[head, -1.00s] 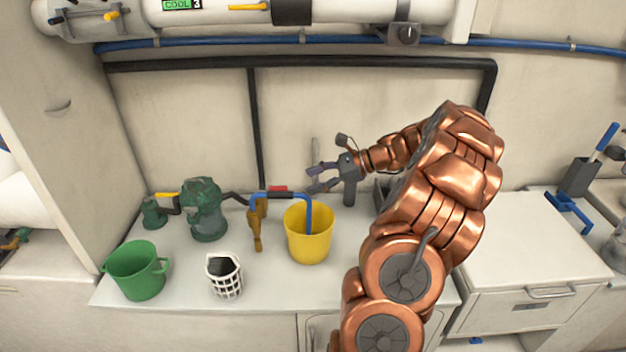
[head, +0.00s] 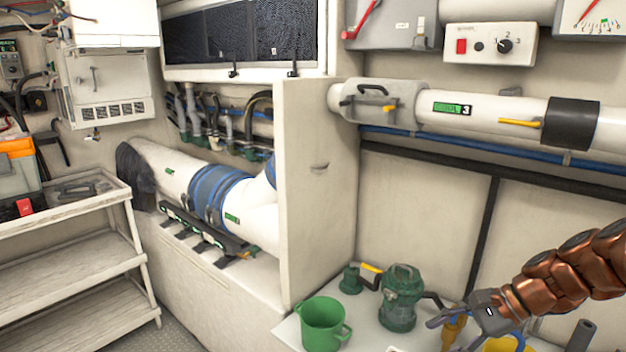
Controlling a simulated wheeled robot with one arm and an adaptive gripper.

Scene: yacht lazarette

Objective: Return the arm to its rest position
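My copper-coloured arm (head: 570,272) reaches in from the right edge in the head view. My gripper (head: 452,331) is at the lower right, above the counter and near the yellow bucket (head: 503,344). Its grey fingers look spread apart, and I see nothing held between them. The bucket is mostly cut off by the bottom edge.
A green bucket (head: 322,326) and a green pump (head: 401,300) stand on the white counter (head: 366,329). A partition (head: 312,190) rises left of the counter. A shelf rack (head: 75,262) stands at far left, with grey floor (head: 187,335) beside it. White pipe (head: 500,112) runs along the wall.

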